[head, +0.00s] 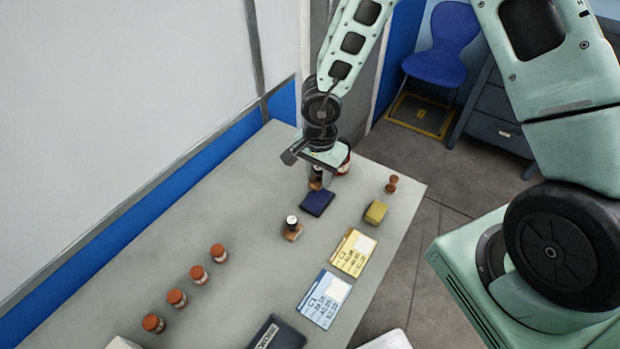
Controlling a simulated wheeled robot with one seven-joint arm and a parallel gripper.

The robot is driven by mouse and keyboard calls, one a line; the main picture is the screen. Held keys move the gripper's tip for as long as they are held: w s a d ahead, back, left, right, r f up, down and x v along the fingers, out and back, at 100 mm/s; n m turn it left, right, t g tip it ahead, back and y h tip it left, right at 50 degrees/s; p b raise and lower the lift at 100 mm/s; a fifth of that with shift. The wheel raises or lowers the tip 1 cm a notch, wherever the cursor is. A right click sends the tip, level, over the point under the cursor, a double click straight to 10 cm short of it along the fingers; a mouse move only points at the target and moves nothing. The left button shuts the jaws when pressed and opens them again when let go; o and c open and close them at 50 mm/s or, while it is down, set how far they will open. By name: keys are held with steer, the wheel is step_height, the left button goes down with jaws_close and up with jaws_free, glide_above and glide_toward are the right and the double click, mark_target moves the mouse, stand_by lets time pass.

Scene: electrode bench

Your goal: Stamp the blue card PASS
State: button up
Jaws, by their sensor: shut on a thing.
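The blue card (322,300) lies flat near the front of the bench, with printed lines and a pale blank box. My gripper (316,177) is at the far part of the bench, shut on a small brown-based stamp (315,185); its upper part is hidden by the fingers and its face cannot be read. The held stamp is just behind the dark blue ink pad (317,203). I cannot tell whether it touches the bench. Another stamp (292,230) with a brown base and black-and-white handle stands in front of the pad, to the left.
A yellow card (352,253) lies behind the blue card. A yellow block (376,212) and a small brown bottle (391,184) are at the right. Several brown-capped jars (198,274) line the left. A dark box (277,334) is at the front. A red-and-white item (345,162) is partly hidden behind my gripper.

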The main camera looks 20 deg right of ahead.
mark_target(318, 199)
steer(key=shift+f+b, duration=2.65)
steer(key=shift+b, duration=0.15)
steer(key=shift+f, duration=0.5)
steer(key=shift+s+f, duration=0.1)
stand_by(1.1)
step_height(318, 199, up, 7)
steer(key=p, duration=0.9)
steer(key=shift+a, duration=0.1)
stand_by(0.4)
